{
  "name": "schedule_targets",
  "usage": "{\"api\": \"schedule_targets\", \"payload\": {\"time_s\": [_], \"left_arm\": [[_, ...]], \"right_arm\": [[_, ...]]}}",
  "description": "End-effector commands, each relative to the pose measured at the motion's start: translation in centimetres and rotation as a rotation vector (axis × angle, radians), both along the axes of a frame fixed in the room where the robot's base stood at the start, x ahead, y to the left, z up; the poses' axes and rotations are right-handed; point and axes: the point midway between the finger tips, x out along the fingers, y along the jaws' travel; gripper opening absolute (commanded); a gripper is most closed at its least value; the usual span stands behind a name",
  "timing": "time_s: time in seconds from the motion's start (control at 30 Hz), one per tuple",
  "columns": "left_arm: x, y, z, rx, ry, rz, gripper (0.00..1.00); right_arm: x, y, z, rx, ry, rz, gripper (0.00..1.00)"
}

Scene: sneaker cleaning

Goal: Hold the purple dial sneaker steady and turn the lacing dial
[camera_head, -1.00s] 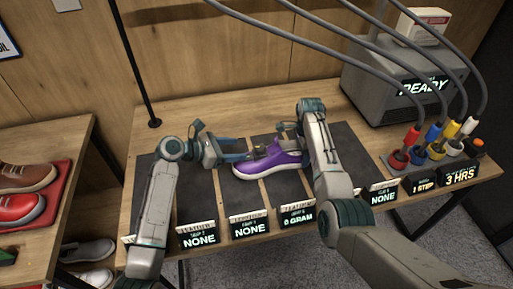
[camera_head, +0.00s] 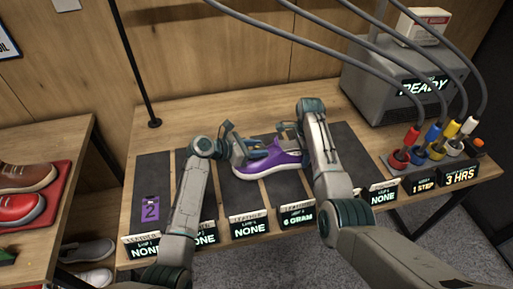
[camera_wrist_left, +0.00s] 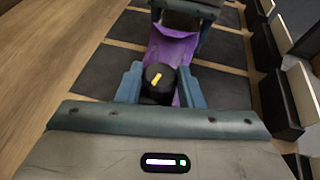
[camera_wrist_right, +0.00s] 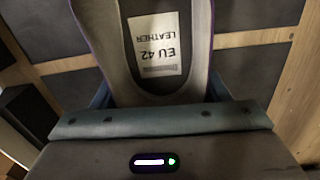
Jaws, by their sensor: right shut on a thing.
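The purple sneaker (camera_head: 284,164) with a white sole lies on the dark mats, toe to the left. My right gripper (camera_head: 294,138) is shut on its heel end; the right wrist view shows the insole (camera_wrist_right: 158,45) with an "EU 42 LEATHER" label between the fingers (camera_wrist_right: 158,95). My left gripper (camera_head: 258,150) is over the front of the sneaker. In the left wrist view its open fingers (camera_wrist_left: 160,88) stand on either side of the black lacing dial (camera_wrist_left: 158,82), which has a yellow mark. I cannot tell whether they touch it. The dial is hidden in the head view.
A purple card marked 2 (camera_head: 150,208) lies on the left mat. Several label displays (camera_head: 249,227) line the table's front edge. A grey machine (camera_head: 402,85) and coloured plugs with cables (camera_head: 432,140) stand at the right. A shoe rack (camera_head: 45,150) is at far left.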

Motion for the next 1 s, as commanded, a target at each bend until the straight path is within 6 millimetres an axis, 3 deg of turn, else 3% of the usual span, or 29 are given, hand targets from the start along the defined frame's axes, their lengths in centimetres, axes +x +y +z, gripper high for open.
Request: {"api": "schedule_targets", "payload": {"time_s": [0.03, 0.1, 0.57, 0.9, 0.93, 1.0], "left_arm": [[-0.01, 0.01, -0.01, 0.0, 0.0, 0.0, 0.21], [-0.01, 0.02, 0.0, 0.0, 0.0, 0.0, 0.11], [0.35, 0.19, -0.05, 0.002, 0.003, -0.257, 0.11], [0.27, 0.17, -0.05, 0.001, 0.001, -0.276, 0.11], [0.27, 0.17, -0.05, 0.001, 0.001, -0.276, 0.4], [0.27, 0.17, -0.04, 0.001, 0.001, -0.276, 0.53]], "right_arm": [[0.01, 0.0, 0.02, 0.0, 0.0, 0.0, 0.35], [0.01, 0.0, 0.02, 0.0, 0.0, 0.0, 0.34], [0.01, 0.02, 0.04, 0.0, -0.001, 0.0, 0.35], [0.0, 0.01, 0.01, 0.0, 0.0, 0.0, 0.34], [0.0, 0.01, 0.01, 0.0, 0.0, 0.0, 0.34], [0.0, 0.0, 0.0, 0.0, 0.0, 0.0, 0.34]]}}
